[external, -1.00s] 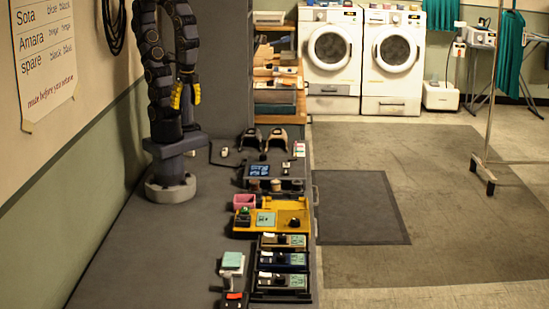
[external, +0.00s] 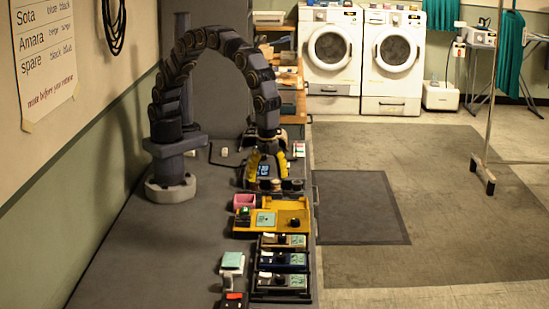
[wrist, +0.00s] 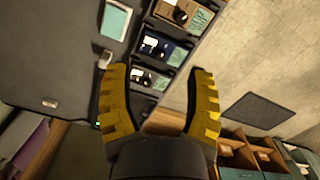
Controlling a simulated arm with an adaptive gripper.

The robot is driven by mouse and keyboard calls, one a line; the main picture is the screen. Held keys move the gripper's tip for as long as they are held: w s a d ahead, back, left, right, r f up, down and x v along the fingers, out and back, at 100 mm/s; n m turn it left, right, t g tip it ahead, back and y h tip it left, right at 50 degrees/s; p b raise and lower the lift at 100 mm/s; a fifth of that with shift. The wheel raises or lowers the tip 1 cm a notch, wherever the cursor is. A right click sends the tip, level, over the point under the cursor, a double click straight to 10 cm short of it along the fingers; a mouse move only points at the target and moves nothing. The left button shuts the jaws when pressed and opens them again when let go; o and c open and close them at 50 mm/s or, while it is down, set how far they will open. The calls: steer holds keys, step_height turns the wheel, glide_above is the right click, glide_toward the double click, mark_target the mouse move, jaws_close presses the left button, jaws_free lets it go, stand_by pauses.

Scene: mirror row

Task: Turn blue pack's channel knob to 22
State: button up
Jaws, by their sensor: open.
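The blue pack (external: 267,260) sits in the middle slot of a black rack, between a tan pack (external: 270,240) and a dark pack (external: 267,280). Its black channel knob (external: 281,258) sits beside a pale green label. The blue pack (wrist: 149,41) and its knob (wrist: 159,49) also show in the wrist view, beyond my fingertips. The knob's setting is too small to read. My gripper (external: 266,179) points down over the dark device with a screen, well behind the rack. It is open and empty, with its yellow fingers spread in the wrist view (wrist: 158,72).
A yellow tray (external: 243,227) with a green-labelled unit and a pink box (external: 245,201) lie between my gripper and the rack. A white device with a green pad (external: 232,261) stands left of the rack. The left part of the grey counter (external: 130,260) is clear.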

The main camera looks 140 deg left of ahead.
steer(key=m, duration=0.2)
glide_above(281, 255)
step_height(281, 255, down, 10)
steer(key=shift+r, duration=0.1)
step_height(281, 255, down, 8)
steer(key=shift+r, duration=0.15)
jaws_close()
